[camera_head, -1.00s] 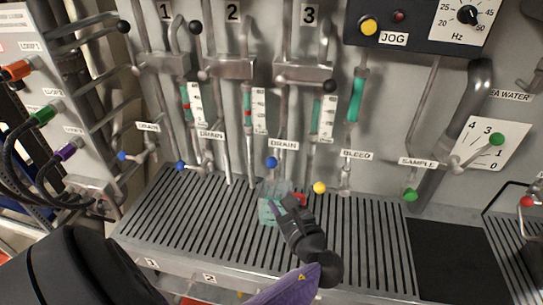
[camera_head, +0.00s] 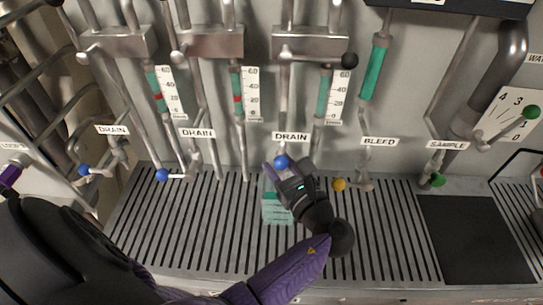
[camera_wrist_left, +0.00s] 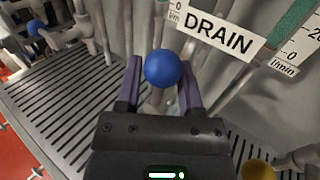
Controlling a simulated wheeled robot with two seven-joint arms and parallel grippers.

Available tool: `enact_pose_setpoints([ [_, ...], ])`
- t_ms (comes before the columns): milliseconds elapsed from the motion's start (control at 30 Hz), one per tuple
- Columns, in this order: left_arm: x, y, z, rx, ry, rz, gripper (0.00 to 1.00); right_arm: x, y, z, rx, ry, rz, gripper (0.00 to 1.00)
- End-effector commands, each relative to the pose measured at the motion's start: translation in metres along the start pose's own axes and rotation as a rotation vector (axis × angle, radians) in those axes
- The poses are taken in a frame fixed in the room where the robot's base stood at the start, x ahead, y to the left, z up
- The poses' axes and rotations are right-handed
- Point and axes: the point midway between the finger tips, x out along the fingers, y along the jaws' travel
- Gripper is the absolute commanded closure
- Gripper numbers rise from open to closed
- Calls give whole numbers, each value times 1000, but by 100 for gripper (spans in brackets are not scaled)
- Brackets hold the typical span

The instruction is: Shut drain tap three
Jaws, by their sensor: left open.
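Drain tap three has a blue ball knob (camera_head: 281,162) under the third DRAIN label (camera_head: 291,136) in the head view. My left gripper (camera_head: 280,170) is at this knob, its fingers reaching up to it from below. In the left wrist view the blue knob (camera_wrist_left: 164,69) sits between the tips of the two open purple-sided fingers (camera_wrist_left: 162,85). I cannot tell whether either finger touches it. The tap's body behind the knob is mostly hidden. A clear greenish container (camera_head: 277,207) stands on the grating below, partly behind the gripper. My right gripper is not in view.
Two more blue drain knobs (camera_head: 162,175) (camera_head: 84,169) are to the left. The yellow bleed knob (camera_head: 339,184) is close on the right, and the green sample knob (camera_head: 437,180) is farther right. The slotted grating (camera_head: 190,225) is mostly clear.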

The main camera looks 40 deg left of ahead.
Motion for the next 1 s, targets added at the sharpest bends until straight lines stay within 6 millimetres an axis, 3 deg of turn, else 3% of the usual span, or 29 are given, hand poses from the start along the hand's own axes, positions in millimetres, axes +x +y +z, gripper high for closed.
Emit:
enact_pose_setpoints([
  [233,0,0,0,0,0,0,52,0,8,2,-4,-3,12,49],
  [467,0,0,0,0,0,0,100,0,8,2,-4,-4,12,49],
  [1000,0,0,0,0,0,0,100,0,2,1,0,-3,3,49],
])
